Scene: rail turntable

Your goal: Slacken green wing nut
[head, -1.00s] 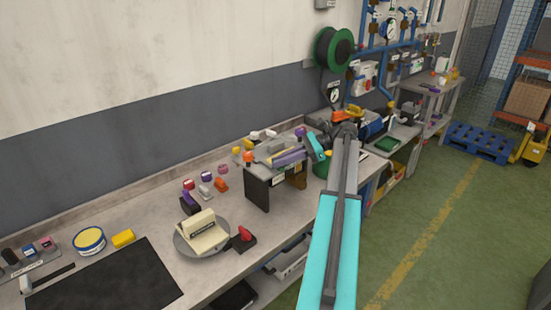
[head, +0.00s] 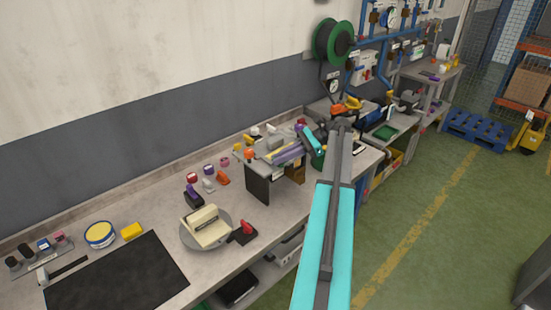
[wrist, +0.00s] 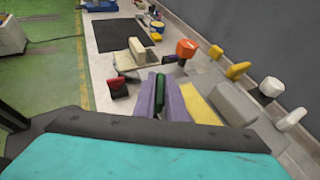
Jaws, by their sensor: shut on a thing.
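In the wrist view, the two purple fingers of my gripper (wrist: 163,101) stand close on either side of a narrow dark green piece (wrist: 159,92), which looks like the green wing nut's wing. My gripper is shut on it. The rest of the nut and its stud are hidden between and below the fingers. In the head view, my gripper (head: 287,155) lies low over the top of a dark-sided bench stand (head: 258,185). The green wing nut cannot be made out there.
An orange knob (wrist: 187,48), a yellow knob (wrist: 238,70) and a white knob (wrist: 272,87) stand close beside my gripper. A cream block on a round grey turntable (head: 190,243) and a red-handled switch (head: 245,230) are nearby. The black mat (head: 115,275) is bare.

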